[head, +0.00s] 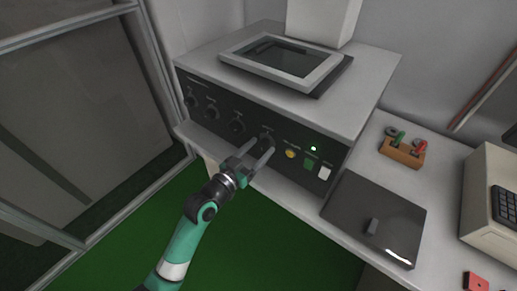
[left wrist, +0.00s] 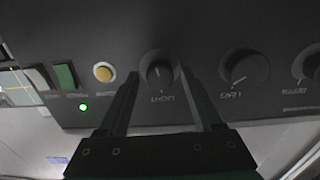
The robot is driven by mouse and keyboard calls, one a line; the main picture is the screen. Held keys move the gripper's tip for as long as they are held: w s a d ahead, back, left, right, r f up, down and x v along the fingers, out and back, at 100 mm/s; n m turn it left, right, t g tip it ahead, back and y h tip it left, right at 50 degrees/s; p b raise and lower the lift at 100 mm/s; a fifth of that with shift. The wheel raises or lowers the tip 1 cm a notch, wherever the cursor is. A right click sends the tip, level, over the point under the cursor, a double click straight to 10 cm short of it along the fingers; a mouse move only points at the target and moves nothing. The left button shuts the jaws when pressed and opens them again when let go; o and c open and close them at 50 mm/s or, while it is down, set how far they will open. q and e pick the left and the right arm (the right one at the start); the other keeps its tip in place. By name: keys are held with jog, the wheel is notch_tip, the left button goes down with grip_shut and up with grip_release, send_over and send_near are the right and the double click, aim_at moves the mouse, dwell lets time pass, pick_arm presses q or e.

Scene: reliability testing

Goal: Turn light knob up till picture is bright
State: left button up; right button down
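The light knob (head: 266,142) is a round black dial on the dark front panel of the grey machine. In the left wrist view the light knob (left wrist: 160,72) has an upside-down label that seems to read LIGHT. My left gripper (head: 262,149) is at the panel, with its fingers apart on either side of this knob. The left wrist view shows the fingers (left wrist: 160,78) flanking the knob; I cannot tell whether they touch it. The screen (head: 285,57) on top of the machine looks dark grey. My right gripper is not in view.
Other knobs sit along the panel, one the LENS knob (left wrist: 244,68). A yellow button (head: 290,154), green button (head: 309,163) and white switch (head: 324,173) lie to the right. A dark plate (head: 375,215) and wooden block with levers (head: 402,153) are on the bench.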

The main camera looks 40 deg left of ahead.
pick_arm(q)
jog(key=shift+s, duration=0.1)
jog(key=shift+s, duration=0.4)
jog(key=s+d+p, duration=0.1)
jog(key=s+p, duration=0.1)
jog(key=s, duration=0.8)
jog(key=shift+s+d, duration=0.25)
jog(key=shift+d, duration=0.1)
